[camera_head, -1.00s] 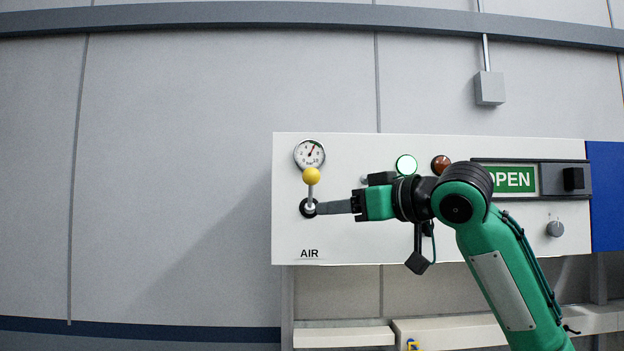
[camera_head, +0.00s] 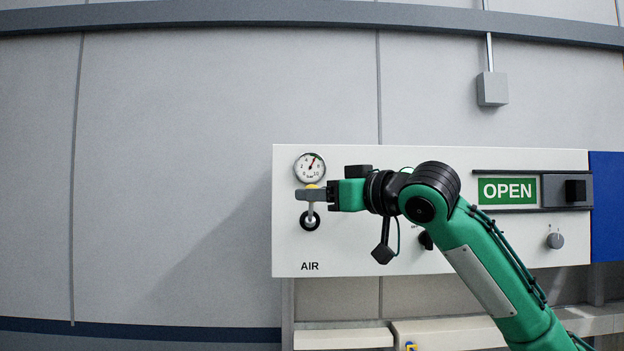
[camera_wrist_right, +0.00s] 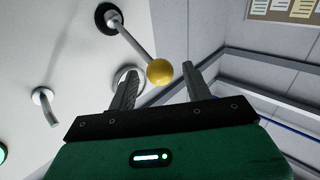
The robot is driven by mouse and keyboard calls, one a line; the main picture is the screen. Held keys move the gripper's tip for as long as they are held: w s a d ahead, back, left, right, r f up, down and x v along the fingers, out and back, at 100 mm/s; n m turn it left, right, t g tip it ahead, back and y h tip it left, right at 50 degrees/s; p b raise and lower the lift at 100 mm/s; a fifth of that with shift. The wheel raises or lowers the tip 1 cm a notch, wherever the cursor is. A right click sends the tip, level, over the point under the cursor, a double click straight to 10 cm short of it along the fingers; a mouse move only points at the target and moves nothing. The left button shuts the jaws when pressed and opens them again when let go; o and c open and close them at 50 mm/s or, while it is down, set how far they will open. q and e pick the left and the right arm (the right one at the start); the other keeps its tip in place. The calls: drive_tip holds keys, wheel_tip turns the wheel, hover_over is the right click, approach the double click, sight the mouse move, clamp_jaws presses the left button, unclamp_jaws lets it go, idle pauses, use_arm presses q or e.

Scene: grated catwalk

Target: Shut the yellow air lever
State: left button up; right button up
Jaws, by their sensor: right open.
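The air lever is a metal rod standing upright from a dark round base (camera_head: 310,221) above the word AIR. Its yellow ball knob (camera_wrist_right: 160,72) sits at the rod's upper end. In the head view my right gripper (camera_head: 308,194) reaches in from the right at knob height, and its fingers hide most of the ball. In the right wrist view the gripper (camera_wrist_right: 159,69) is open, with the ball between or just beyond the fingertips. I cannot tell whether either finger touches it. My left gripper is out of view.
A round gauge (camera_head: 310,168) sits just above the lever on the white panel (camera_head: 350,262). To the right are a green OPEN sign (camera_head: 507,190) with a dark slider and a grey knob (camera_head: 555,241). Left of the panel, the wall is bare.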

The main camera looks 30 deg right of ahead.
drive_tip(key=shift+p+x, duration=0.35)
drive_tip(key=shift+x, duration=0.85)
drive_tip(key=c, duration=0.9)
drive_tip(key=shift+s+f+b, duration=0.15)
drive_tip(key=shift+f+b, duration=0.2)
drive_tip(key=shift+b, duration=0.2)
drive_tip(key=shift+a+f+n+t+y+b, duration=0.1)
drive_tip(key=shift+f+n+t+y+b, duration=0.6)
drive_tip(key=shift+f+n+y+b, duration=0.9)
drive_tip(key=shift+d+f+n+t+y+b, duration=0.1)
drive_tip(key=shift+f+n+t+y+b, duration=0.75)
drive_tip(key=shift+f+n+b, duration=1.4)
drive_tip(key=shift+a+f+n+t+y+b, duration=0.1)
drive_tip(key=shift+f+n+t+y+b, duration=0.45)
drive_tip(key=shift+f+n+y+b, duration=1.35)
drive_tip(key=shift+r+n+h+b, duration=0.25)
drive_tip(key=shift+h+b, duration=0.15)
drive_tip(key=shift+h, duration=0.15)
